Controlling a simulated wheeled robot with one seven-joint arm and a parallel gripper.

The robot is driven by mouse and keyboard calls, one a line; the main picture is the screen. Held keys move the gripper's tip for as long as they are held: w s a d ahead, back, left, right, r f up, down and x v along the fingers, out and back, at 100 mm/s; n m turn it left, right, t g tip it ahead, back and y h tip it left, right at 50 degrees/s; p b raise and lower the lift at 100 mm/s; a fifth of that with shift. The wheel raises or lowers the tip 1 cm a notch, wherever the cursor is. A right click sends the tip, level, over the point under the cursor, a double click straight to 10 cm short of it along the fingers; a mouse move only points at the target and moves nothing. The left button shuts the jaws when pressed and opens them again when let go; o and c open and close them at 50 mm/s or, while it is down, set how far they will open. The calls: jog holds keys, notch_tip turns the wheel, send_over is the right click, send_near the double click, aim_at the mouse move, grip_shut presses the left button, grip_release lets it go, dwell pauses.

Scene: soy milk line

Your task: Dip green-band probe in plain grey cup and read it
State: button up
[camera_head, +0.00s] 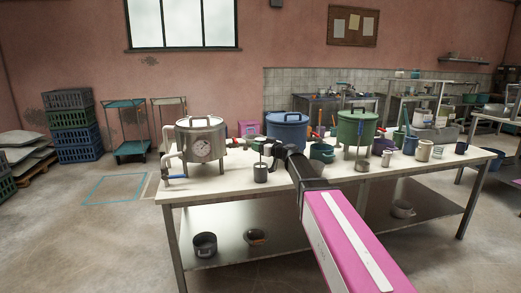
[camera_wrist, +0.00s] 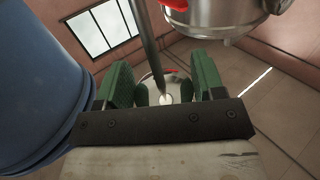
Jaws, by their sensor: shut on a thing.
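My gripper (camera_head: 270,150) is over the near edge area of the steel table, left of the middle. It is shut on a thin dark probe (camera_wrist: 148,45), which stands between the green finger pads in the wrist view. I cannot make out a green band on it. A dark grey cup (camera_head: 261,174) stands on the table just below and left of my gripper in the head view. A thin rod shows above its mouth; I cannot tell whether its tip is inside. No reading is legible.
A steel pot with a dial (camera_head: 202,148) stands left of the cup. A blue pot (camera_head: 287,132) is behind my gripper, close beside it in the wrist view (camera_wrist: 35,90). A green pot (camera_head: 357,128) and several small cups crowd the right side.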

aim_at(261, 139)
jog(key=shift+r, duration=2.4)
